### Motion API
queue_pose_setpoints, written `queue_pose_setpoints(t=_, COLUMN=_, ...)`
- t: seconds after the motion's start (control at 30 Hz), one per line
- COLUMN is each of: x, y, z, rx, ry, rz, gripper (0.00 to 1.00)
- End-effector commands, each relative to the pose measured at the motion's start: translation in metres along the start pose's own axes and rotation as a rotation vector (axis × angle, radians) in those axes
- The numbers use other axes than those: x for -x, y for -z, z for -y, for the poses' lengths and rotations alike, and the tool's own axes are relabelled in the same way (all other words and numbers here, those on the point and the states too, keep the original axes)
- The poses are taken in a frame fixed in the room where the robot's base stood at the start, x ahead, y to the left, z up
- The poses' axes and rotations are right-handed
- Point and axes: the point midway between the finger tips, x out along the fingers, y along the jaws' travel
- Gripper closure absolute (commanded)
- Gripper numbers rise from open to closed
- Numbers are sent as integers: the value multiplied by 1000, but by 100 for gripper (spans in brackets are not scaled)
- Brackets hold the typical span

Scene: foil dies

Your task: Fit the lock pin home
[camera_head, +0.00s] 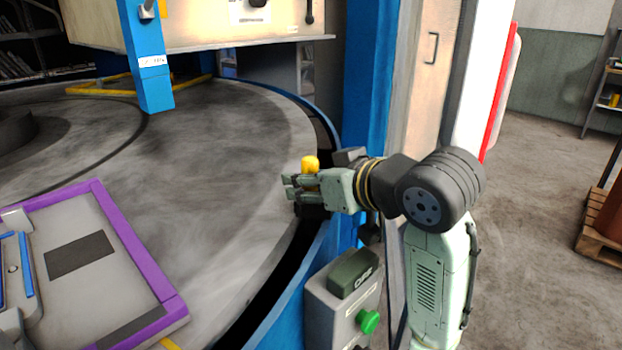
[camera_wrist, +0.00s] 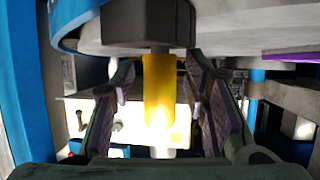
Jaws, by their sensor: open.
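The yellow lock pin (camera_head: 310,162) stands at the turntable's rim in the head view, its rounded top showing above my gripper (camera_head: 298,186). In the wrist view the yellow pin (camera_wrist: 157,92) lies between my two spread fingers (camera_wrist: 158,78), with gaps on both sides. A short grey shank joins it to a dark block (camera_wrist: 148,24) at the top of that picture. My gripper is open around the pin and does not visibly touch it. In the head view the fingers hide the pin's lower part, so how deep it sits cannot be told.
The round grey turntable (camera_head: 215,150) fills the left, with a purple-edged plate (camera_head: 134,247) on it. A blue post (camera_head: 370,75) stands behind my gripper. A control box (camera_head: 330,312) with a green button (camera_head: 368,321) stands below it. Open floor lies at right.

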Motion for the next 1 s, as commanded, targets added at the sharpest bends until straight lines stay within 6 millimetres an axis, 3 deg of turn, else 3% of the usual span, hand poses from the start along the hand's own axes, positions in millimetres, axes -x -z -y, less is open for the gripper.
queue_pose_setpoints(t=0.37, x=4, y=1, z=-1, rx=0, ry=-1, rz=-3, gripper=55)
queue_pose_setpoints(t=0.47, x=16, y=1, z=-1, rx=0, ry=-3, rz=-4, gripper=55)
queue_pose_setpoints(t=0.8, x=87, y=1, z=-1, rx=2, ry=-5, rz=-4, gripper=55)
queue_pose_setpoints(t=1.0, x=113, y=0, z=0, rx=1, ry=-1, rz=-2, gripper=55)
